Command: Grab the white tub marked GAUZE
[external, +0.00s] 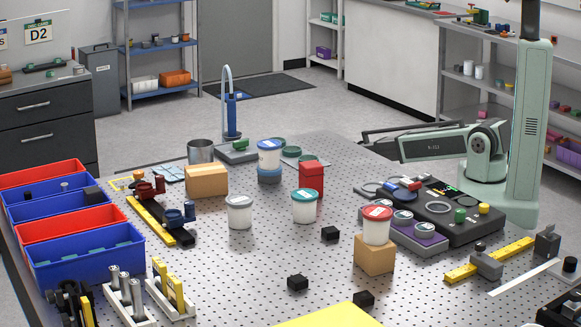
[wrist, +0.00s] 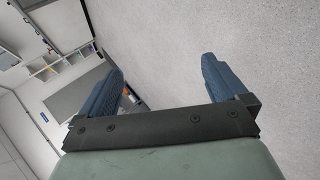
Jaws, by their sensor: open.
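Several white tubs stand on the perforated table, and their label print is too small to read, so I cannot tell which is marked GAUZE. One tub with a blue lid (external: 269,158) sits on a round blue support. A white-lidded tub (external: 240,216) and a green-lidded tub (external: 305,210) stand on the table. A red-lidded tub (external: 376,229) sits on a cardboard box. My gripper (wrist: 162,68) is open and empty in the wrist view, its blue fingers wide apart over floor and shelving. No tub shows in the wrist view. I cannot make out my fingers in the external view.
Red and blue bins (external: 85,254) line the table's left edge. A cardboard box (external: 206,181), red block (external: 311,174) and curved-pipe stand (external: 231,110) are near the tubs. A dark control console (external: 440,207) is at right. Small black blocks (external: 297,283) lie in front.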

